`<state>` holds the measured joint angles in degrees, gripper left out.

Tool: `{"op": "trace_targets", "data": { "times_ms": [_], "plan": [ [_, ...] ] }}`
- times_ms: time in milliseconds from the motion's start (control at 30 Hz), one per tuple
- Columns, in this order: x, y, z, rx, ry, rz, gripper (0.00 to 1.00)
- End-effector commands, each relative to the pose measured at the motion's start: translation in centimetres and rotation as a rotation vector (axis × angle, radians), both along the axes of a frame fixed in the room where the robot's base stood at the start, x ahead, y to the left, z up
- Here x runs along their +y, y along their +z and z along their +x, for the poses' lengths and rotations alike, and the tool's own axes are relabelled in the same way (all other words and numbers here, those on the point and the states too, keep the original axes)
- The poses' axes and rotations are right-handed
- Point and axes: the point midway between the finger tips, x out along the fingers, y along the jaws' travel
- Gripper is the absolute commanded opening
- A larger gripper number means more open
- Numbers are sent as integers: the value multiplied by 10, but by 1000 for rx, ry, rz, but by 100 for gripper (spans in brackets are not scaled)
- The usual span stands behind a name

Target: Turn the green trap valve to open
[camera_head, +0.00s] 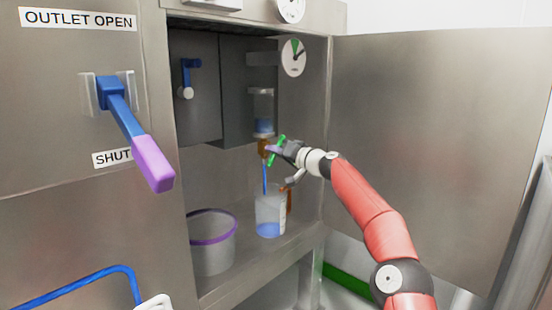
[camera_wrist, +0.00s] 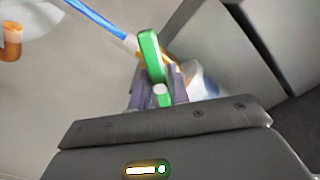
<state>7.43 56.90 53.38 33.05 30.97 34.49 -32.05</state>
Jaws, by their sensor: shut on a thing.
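The green trap valve handle (camera_head: 277,151) is inside the open cabinet, at an orange-brown fitting under a clear trap with blue liquid (camera_head: 264,112). My gripper (camera_head: 273,150) is shut on the handle; the red arm reaches in from the right. In the wrist view the green handle (camera_wrist: 152,58) stands between the dark fingers (camera_wrist: 155,90), slightly tilted. A blue stream or tube (camera_head: 265,178) runs from below the fitting down to a clear beaker (camera_head: 270,214) with blue liquid at its bottom. The fingers partly hide the handle.
A bucket with a purple rim (camera_head: 212,240) stands left of the beaker on the cabinet floor. A blue lever with a purple grip (camera_head: 153,164) juts from the left panel. A round gauge (camera_head: 293,57) is above my gripper. The open steel door (camera_head: 440,120) stands right of my arm.

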Motion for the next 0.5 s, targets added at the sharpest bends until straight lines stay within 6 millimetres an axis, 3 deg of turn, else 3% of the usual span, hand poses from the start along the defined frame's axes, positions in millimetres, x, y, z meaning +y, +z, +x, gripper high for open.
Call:
{"op": "trace_targets", "data": {
  "times_ms": [500],
  "plan": [
    [0,-3,0,-362,2,-287,0]
  ]
}}
